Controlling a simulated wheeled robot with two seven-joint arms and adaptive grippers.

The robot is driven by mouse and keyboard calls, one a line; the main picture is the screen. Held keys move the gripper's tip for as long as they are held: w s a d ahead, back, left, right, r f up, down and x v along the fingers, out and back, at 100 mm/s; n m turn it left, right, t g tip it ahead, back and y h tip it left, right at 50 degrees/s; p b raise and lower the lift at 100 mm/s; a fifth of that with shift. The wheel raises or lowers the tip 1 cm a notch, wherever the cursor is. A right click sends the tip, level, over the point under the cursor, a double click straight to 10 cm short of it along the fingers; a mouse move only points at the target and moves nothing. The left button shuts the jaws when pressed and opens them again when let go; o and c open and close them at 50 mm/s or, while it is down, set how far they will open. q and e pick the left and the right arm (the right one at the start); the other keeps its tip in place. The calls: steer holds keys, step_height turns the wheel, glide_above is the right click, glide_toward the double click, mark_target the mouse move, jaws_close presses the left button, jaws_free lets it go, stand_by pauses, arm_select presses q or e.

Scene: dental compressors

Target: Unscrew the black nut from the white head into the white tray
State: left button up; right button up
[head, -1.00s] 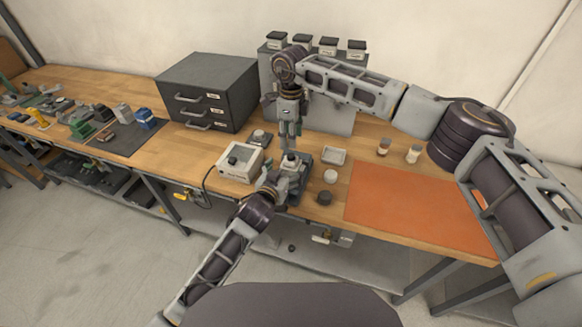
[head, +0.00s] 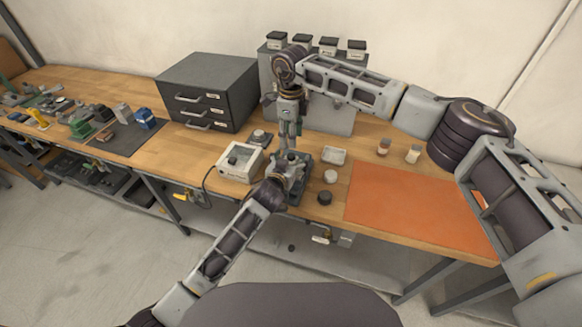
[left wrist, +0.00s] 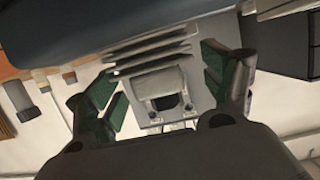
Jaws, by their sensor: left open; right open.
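The compressor (head: 297,190) stands near the front edge of the bench. A small dark piece, which looks like the black nut (head: 291,156), sits on top of its white head; my grippers partly hide both. My right gripper (head: 289,148) points straight down, open, directly above the nut; I cannot tell if it touches. My left gripper (head: 291,170) reaches in from the front at the head. In the left wrist view its green-padded fingers (left wrist: 165,85) are open on either side of a pale finned block (left wrist: 160,90). The white tray (head: 333,156) is just right of the compressor and looks empty.
A white box with a black knob (head: 240,161) is close on the left. A white round piece (head: 331,176) and a black round piece (head: 325,198) lie to the right. Beyond is an orange mat (head: 410,205), mostly clear. A grey drawer cabinet (head: 207,90) stands behind.

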arm_select(q)
jaws_close()
stand_by(0.7)
arm_select(e)
steer(key=shift+m, duration=0.3)
